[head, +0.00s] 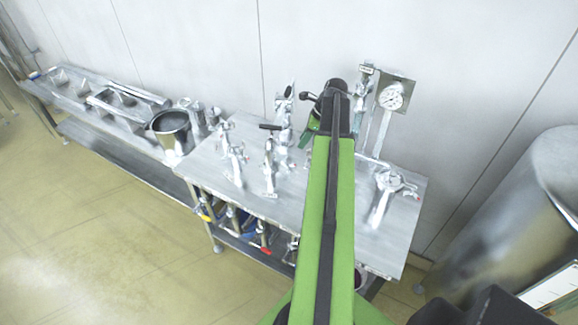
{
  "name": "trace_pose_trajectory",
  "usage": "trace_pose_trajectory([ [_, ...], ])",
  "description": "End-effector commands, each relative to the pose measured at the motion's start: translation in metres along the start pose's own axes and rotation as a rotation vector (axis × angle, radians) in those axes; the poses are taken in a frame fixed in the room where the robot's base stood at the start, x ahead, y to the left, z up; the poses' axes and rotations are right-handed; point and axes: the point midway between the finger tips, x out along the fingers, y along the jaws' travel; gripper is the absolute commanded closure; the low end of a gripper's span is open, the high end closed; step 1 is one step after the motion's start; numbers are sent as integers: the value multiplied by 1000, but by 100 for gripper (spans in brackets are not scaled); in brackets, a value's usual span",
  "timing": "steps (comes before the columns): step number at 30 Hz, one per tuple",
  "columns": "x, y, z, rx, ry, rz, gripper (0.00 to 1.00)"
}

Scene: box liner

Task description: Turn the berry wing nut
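I cannot single out a berry wing nut with certainty. Small reddish-pink bits show on the metal fitting (388,181) at the right of the steel table, but they are too small to tell apart. My green and black arm reaches up across the middle of the view and over the table. What seems to be my gripper (308,135) shows only as a small green and black part left of the arm's far end. Its fingers are hidden or too small to make out, and so is whatever is in front of them.
The steel table (240,190) carries several upright valve fittings (268,165). A round gauge (392,97) on a plate stands by the wall. A large steel tank (530,215) stands right. The floor at left is clear.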

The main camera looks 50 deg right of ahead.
Motion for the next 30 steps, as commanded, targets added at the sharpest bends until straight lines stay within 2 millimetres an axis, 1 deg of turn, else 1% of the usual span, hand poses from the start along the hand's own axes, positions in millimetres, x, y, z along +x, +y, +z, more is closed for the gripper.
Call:
trace_pose_trajectory([
  [1, 24, 0, -4, -3, 0, 1, 72],
  [9, 85, 0, -4, -3, 1, 1, 72],
  [12, 105, 0, -4, -3, 1, 0, 72],
  [15, 121, 0, -3, -2, 1, 0, 72],
  [18, 131, 0, -2, -2, 1, 0, 72],
  [21, 135, 0, -1, -2, 1, 0, 72],
  [30, 134, 0, 0, -2, 1, 0, 72],
])
